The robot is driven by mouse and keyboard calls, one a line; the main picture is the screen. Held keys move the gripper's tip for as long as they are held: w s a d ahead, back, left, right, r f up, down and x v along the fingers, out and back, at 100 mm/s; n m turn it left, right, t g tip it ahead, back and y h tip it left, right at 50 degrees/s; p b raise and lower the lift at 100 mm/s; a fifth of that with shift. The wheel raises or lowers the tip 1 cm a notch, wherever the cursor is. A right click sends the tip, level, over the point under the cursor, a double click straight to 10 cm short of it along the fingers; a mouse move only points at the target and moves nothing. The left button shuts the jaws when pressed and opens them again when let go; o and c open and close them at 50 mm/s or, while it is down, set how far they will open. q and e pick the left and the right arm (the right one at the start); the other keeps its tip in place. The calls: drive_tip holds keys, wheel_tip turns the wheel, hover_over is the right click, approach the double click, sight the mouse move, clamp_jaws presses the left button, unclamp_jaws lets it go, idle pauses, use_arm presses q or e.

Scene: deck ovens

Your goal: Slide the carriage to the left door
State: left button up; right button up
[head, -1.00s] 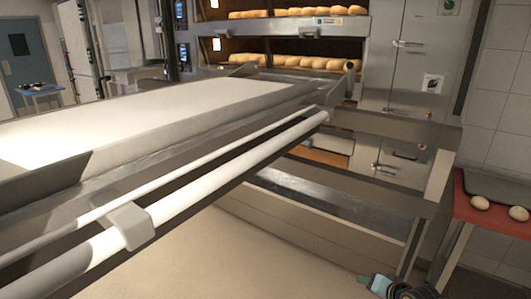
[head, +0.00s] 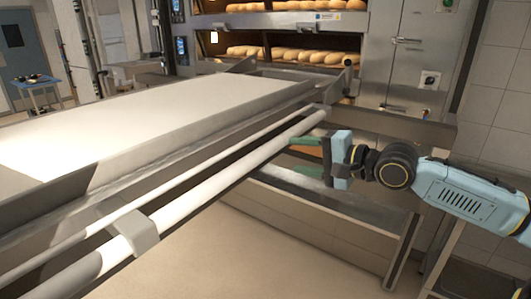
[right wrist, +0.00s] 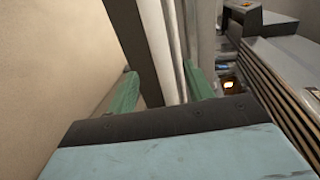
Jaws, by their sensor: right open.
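The carriage is a long steel loader with a pale flat bed (head: 150,115), running from the left foreground toward the ovens. A white push bar (head: 215,175) runs along its near side, held by a grey bracket (head: 136,232). My right gripper (head: 300,156) is open at the far end of this bar, its green fingers pointing left. In the right wrist view, the pale bar (right wrist: 172,50) shows between the two fingers (right wrist: 160,88); I cannot tell whether they touch it. The oven (head: 290,40) stands behind the carriage, with bread in its lit openings. My left gripper is out of view.
Steel cabinet doors (head: 408,55) stand right of the oven. A steel frame (head: 345,215) lies below the bar's far end. A small blue table (head: 42,90) is far left. The floor (head: 260,262) in front is clear.

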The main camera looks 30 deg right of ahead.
sight(271, 152)
drive_tip(key=shift+x, duration=2.7)
drive_tip(key=shift+p+x, duration=0.7)
drive_tip(key=shift+x, duration=1.8)
drive_tip(key=shift+d, duration=0.1)
drive_tip(key=shift+c, duration=0.4)
clamp_jaws()
